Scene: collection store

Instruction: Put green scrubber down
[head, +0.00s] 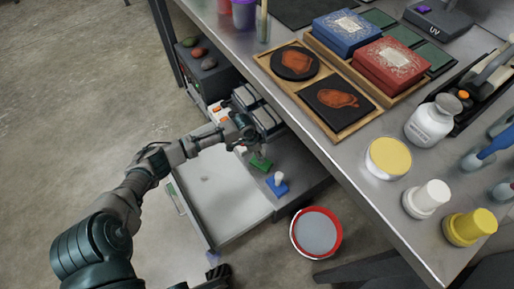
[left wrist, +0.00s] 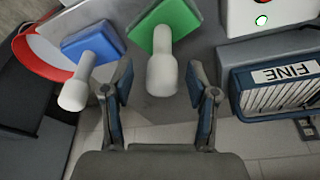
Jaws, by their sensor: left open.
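The green scrubber (head: 261,163) has a green pad and a pale knob handle. It rests on the low grey surface beside the open drawer, and in the left wrist view the green pad (left wrist: 172,22) lies flat with its handle toward me. My left gripper (head: 245,143) is just above it; in the left wrist view its open fingers (left wrist: 158,84) stand on either side of the handle, with gaps showing. The blue scrubber (head: 277,184) sits next to the green one, and it also shows in the left wrist view (left wrist: 93,46).
An open, pale drawer (head: 208,183) lies under my left arm. A red-rimmed bucket (head: 316,233) stands on the floor. The metal table (head: 330,165) overhangs at right, carrying jars and boxes. A holder labelled FINE (left wrist: 284,88) is right of the gripper.

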